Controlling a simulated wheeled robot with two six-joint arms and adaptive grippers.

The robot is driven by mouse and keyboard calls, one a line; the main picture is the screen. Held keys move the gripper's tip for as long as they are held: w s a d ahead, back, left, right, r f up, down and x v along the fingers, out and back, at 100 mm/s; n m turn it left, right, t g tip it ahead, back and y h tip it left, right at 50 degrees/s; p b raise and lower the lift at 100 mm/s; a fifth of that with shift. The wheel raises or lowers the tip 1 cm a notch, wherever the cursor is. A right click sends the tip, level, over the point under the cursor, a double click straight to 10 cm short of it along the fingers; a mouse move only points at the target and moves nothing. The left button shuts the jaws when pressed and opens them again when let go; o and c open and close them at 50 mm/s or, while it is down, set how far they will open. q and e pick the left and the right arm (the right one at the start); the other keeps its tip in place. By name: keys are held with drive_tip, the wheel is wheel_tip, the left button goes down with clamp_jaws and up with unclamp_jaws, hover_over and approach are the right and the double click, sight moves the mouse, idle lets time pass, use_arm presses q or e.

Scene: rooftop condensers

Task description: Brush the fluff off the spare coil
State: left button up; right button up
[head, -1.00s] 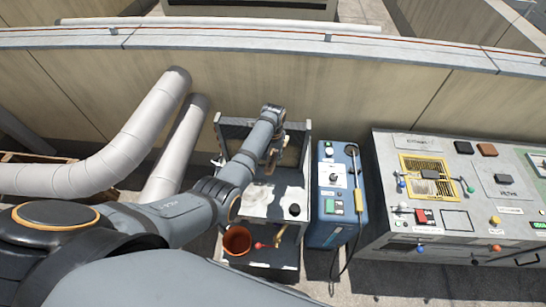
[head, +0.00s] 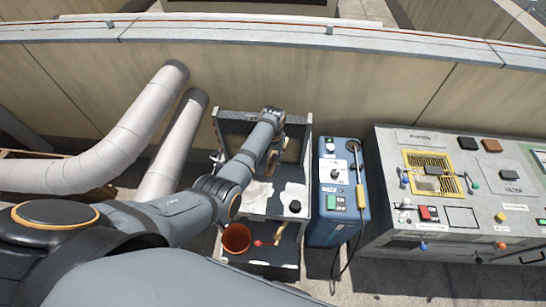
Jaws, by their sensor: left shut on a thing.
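My left arm reaches in from the left over a grey workstand. My left gripper (head: 273,157) points down at the back of the stand and is shut on a small brownish tool, probably a brush, mostly hidden by the gripper and wrist. Behind it a tan panel (head: 291,150) in a dark frame, probably the spare coil, stands upright at the back of the stand. The gripper is in front of its middle; I cannot tell whether the tool touches it. Fluff cannot be made out at this size. My right gripper is not in view.
Fat pale pipes (head: 140,130) rise at left.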

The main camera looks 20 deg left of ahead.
use_arm(q)
drive_tip(key=shift+r+p, duration=1.4)
drive_tip(key=shift+r, duration=0.9)
drive_tip(key=shift+f, duration=0.15)
drive_tip(key=shift+f+b, duration=1.7)
drive_tip(key=shift+f, duration=0.45)
drive_tip(key=shift+r+p, duration=1.5)
drive_tip(key=shift+p, duration=0.05)
drive_tip(key=shift+r, duration=0.8)
drive_tip(key=shift+f+b, duration=1.55)
drive_tip(key=shift+f, duration=0.75)
drive_tip(key=shift+w, duration=0.1)
